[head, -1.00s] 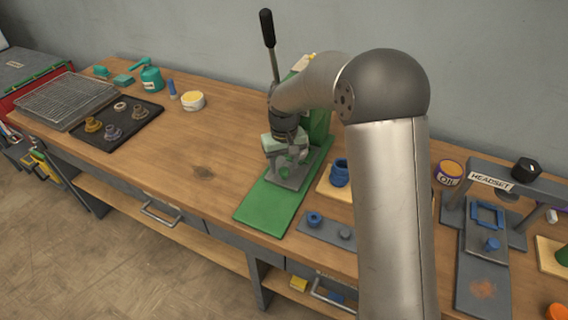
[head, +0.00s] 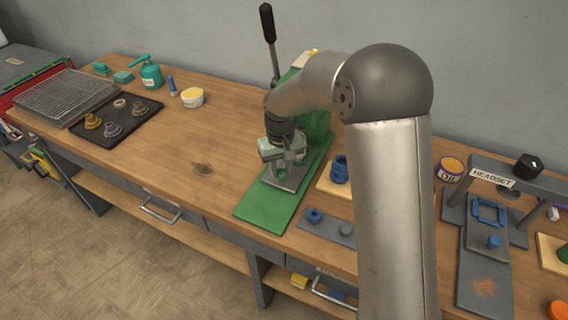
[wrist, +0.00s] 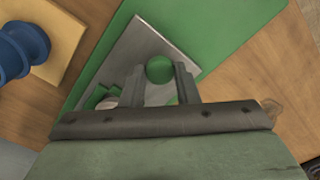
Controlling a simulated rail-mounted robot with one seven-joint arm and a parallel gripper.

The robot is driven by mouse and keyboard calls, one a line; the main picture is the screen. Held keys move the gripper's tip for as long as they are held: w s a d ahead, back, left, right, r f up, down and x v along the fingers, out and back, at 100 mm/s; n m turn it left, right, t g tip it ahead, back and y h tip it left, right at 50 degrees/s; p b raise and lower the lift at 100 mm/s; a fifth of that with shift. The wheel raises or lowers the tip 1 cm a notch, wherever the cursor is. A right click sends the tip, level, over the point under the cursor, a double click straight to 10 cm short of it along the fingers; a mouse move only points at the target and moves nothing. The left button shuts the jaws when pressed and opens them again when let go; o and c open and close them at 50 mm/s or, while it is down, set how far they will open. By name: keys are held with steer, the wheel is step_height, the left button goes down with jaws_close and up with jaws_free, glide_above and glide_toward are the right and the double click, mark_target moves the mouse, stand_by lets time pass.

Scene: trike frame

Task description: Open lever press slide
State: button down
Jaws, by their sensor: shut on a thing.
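The lever press has a long black-handled lever (head: 268,25) standing upright at the back and a green base (head: 265,208). Its grey slide plate lies on that base and also shows in the wrist view (wrist: 140,45), with a round green spot (wrist: 160,69) in it. My gripper (head: 288,166) is low over the plate. In the wrist view its two fingers (wrist: 160,85) point down at the plate, on either side of the spot. They are shut on part of the slide; the exact contact is hard to see. My arm hides part of the press.
A blue part (head: 340,170) on a wooden block stands close right of the press. A grey fixture plate (head: 328,227) lies in front of it. A headset stand (head: 490,175) is farther right. The bench left of the press is clear up to a black tray (head: 140,112).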

steer(key=s+a+b, duration=0.1)
steer(key=s, duration=0.3)
steer(key=s+a+b, duration=0.1)
steer(key=s+a, duration=0.1)
steer(key=s, duration=0.1)
steer(key=s+a+b, duration=0.1)
steer(key=s+a, duration=0.1)
steer(key=s, duration=0.2)
steer(key=shift+s+a, duration=0.25)
steer(key=shift+s, duration=0.1)
steer(key=c, duration=1.1)
jaws_free()
steer(key=shift+r, duration=0.1)
step_height(320, 180, up, 17)
steer(key=shift+r+b, duration=0.15)
steer(key=shift+b, duration=0.2)
steer(key=shift+d, duration=0.15)
steer(key=s+d+f+m, duration=0.2)
steer(key=s+d+f, duration=0.4)
steer(key=s+d, duration=0.2)
steer(key=s+d+f+m, duration=0.1)
steer(key=s+d+f, duration=0.5)
steer(key=d, duration=0.6)
steer(key=shift+s+d+f+m, duration=0.25)
steer(key=shift+s+d+m, duration=0.15)
steer(key=shift+s, duration=0.75)
